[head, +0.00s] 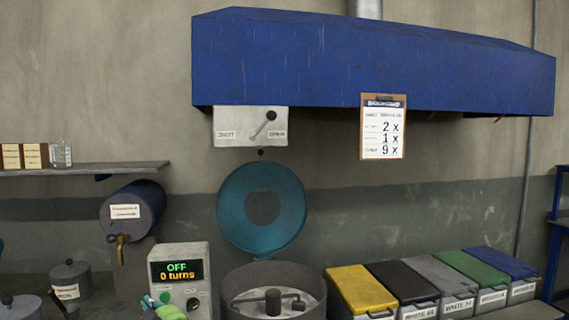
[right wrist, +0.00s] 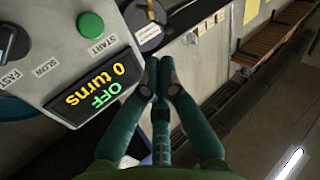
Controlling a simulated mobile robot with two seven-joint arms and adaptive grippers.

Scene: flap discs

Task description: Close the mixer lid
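The mixer lid (head: 235,207) is a teal disc with a round opening in its middle. It stands raised, tilted up behind the round grey mixer drum (head: 236,283), whose top is open and shows a central hub and paddles. My right gripper (head: 157,300) is low in front of the mixer's control box (head: 180,257), left of the drum and apart from the lid. In the right wrist view its teal fingers (right wrist: 161,68) meet at the tips, with nothing seen between them. A small teal sliver at the head view's left edge may be my left gripper.
The control box display (right wrist: 90,92) reads OFF, 0 turns; a green start button (right wrist: 89,27) is beside it. Lidded bins, including a yellow one (head: 358,287), stand right of the drum. A blue hood (head: 370,62) hangs above. A blue barrel (head: 132,205) and pots stand left.

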